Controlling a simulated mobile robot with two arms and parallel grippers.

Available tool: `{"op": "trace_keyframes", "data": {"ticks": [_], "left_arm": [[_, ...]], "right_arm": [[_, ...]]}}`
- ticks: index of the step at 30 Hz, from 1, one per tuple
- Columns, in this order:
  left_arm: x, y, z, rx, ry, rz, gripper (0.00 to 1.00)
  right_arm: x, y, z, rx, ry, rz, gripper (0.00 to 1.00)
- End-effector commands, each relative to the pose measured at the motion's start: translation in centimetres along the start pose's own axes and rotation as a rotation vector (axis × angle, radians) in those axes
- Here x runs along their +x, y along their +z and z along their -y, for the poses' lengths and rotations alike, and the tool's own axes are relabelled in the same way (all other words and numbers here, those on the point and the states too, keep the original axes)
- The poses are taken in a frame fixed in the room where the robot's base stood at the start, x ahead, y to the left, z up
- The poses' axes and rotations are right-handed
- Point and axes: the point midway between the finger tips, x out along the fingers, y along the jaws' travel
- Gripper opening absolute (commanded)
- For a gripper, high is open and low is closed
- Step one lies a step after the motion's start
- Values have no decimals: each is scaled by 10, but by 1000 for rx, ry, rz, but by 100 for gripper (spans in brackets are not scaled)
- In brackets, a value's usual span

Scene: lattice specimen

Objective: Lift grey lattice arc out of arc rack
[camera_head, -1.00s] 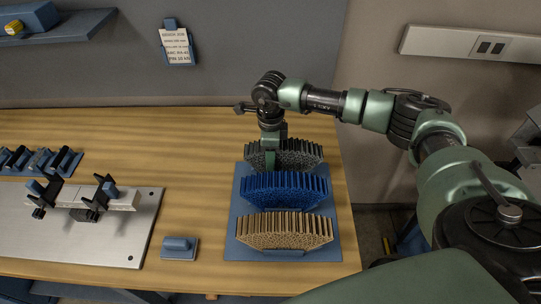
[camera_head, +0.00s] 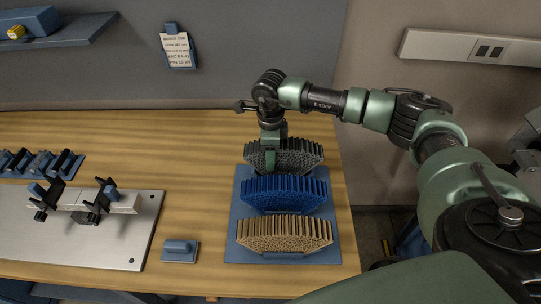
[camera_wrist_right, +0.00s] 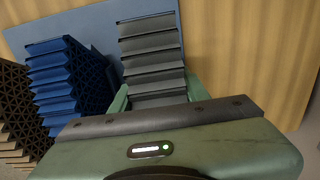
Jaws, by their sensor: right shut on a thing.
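The grey lattice arc (camera_head: 300,157) is at the back of the blue arc rack (camera_head: 229,243), behind the blue and tan arcs. My right gripper (camera_head: 270,160) is shut on the grey arc near its left part, from above. In the right wrist view the grey arc (camera_wrist_right: 153,62) runs up from between the green fingers (camera_wrist_right: 155,98). The jaws hide part of the arc, and its lower edge is hidden behind the blue arc in the head view, so I cannot tell its exact clearance from the rack. My left gripper is not in view.
A blue lattice arc (camera_head: 285,194) and a tan lattice arc (camera_head: 285,234) stand in front in the rack. A small blue block (camera_head: 180,250) lies to the left. A metal plate (camera_head: 95,240) with black clamps (camera_head: 100,195) is further left. Bare wood lies between.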

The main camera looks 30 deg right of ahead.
Motion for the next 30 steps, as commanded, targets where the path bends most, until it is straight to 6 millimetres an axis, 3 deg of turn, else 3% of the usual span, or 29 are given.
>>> {"op": "trace_keyframes", "data": {"ticks": [24,30], "left_arm": [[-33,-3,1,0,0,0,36],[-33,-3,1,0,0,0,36]], "right_arm": [[-61,0,1,1,-2,2,10],[-62,0,0,1,-1,1,10]]}}
